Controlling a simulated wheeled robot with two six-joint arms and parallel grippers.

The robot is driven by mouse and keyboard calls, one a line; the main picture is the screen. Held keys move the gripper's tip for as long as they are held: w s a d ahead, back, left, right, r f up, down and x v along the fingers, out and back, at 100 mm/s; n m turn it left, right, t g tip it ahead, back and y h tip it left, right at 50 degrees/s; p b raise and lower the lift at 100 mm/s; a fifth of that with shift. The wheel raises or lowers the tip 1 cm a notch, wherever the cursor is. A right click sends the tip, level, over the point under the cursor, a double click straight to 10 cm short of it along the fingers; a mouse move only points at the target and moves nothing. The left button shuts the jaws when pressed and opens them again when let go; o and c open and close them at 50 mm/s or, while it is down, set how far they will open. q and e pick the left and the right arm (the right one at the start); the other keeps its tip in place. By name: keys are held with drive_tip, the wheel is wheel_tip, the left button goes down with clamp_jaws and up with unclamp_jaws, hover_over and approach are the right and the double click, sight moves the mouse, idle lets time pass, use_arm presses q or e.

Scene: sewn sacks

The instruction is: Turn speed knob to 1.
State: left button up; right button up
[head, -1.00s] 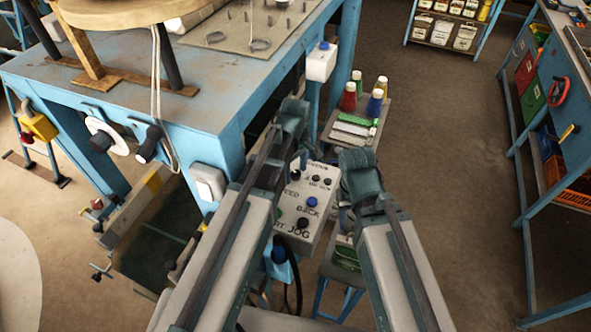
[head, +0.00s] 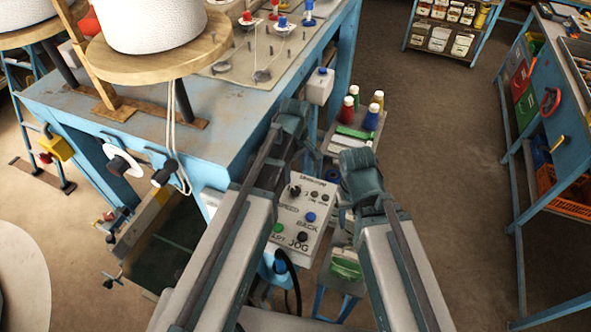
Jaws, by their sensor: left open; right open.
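The grey control box (head: 318,224) stands between my two arms in the head view, with printed labels, a blue BACK button (head: 310,217), a green button (head: 278,228) and a black JOG button (head: 303,237). The black speed knob (head: 295,191) is on its upper left face, above the partly covered SPEED label. Its pointer and scale are too small to read. My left gripper (head: 308,150) is open above and behind the box's top edge, apart from the knob. My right gripper (head: 340,190) is open to the right of the box; its fingers are mostly hidden by its wrist.
A blue machine table (head: 190,130) with white thread cones (head: 150,22) fills the left. A small stand with coloured bottles (head: 372,115) is behind the box. A workbench (head: 560,90) stands at far right. The floor between is clear.

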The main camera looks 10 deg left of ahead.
wheel_tip(320, 180, up, 5)
drive_tip(key=p, duration=0.3)
drive_tip(key=shift+p, duration=0.4)
drive_tip(key=shift+s+f, duration=0.1)
drive_tip(key=shift+s, duration=0.05)
